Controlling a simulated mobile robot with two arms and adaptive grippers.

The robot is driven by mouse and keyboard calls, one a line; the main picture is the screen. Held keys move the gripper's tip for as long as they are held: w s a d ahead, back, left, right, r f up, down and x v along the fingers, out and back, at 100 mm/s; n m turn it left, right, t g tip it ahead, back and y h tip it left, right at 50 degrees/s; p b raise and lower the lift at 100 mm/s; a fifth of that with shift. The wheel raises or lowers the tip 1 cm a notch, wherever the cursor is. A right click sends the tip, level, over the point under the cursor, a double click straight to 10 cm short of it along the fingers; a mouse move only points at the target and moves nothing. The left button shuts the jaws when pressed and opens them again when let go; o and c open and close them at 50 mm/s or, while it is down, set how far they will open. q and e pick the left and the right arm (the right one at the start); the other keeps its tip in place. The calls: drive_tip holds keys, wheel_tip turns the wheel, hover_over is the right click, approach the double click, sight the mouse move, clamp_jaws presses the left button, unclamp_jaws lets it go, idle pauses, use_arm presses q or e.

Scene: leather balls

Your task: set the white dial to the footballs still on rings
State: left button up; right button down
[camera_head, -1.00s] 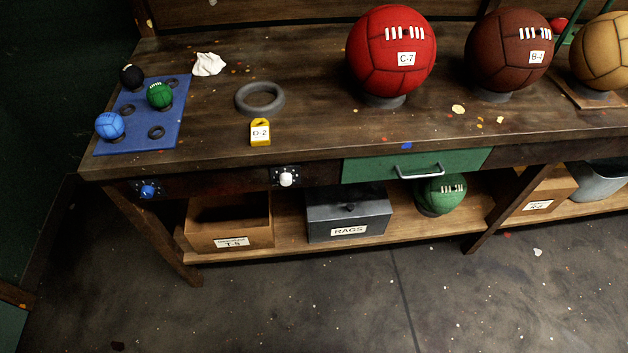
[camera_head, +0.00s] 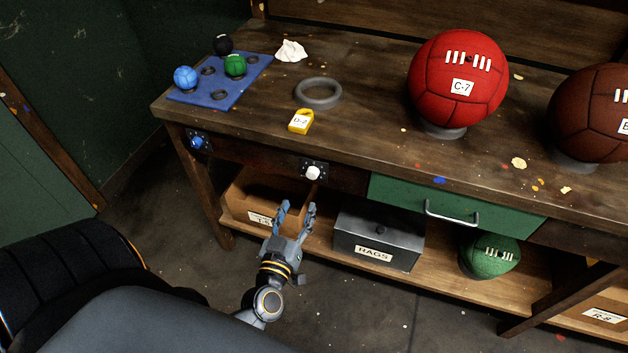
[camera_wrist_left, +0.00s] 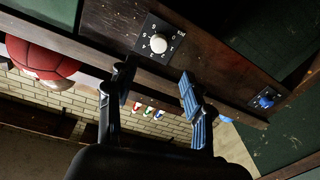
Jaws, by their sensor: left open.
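The white dial (camera_head: 313,172) sits on a dark plate on the bench's front rail; it also shows in the left wrist view (camera_wrist_left: 158,43) with marks around it, its setting too small to read. My left gripper (camera_head: 295,206) is open and empty, just below and left of the dial; its fingers (camera_wrist_left: 156,78) point toward the rail. A red football (camera_head: 458,85) marked C-7 rests on a grey ring (camera_head: 443,131). A brown football (camera_head: 597,115), cut by the right edge, rests on another ring (camera_head: 575,161). A grey ring (camera_head: 318,93) lies empty. My right gripper is not in view.
A blue dial (camera_head: 197,142) is at the rail's left end. A yellow D-2 tag (camera_head: 300,121) and a blue board (camera_head: 215,99) with small balls are on the bench. A green drawer (camera_head: 450,203) is right of the white dial. Below are a RAGS box (camera_head: 378,240) and green football (camera_head: 488,256).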

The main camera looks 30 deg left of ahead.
sight(312, 177)
use_arm(q)
drive_tip(key=x, duration=1)
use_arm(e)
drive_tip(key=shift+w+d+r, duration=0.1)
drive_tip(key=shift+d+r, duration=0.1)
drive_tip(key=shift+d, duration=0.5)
use_arm(q)
drive_tip(key=shift+d, duration=0.1)
drive_tip(key=c, duration=1.1)
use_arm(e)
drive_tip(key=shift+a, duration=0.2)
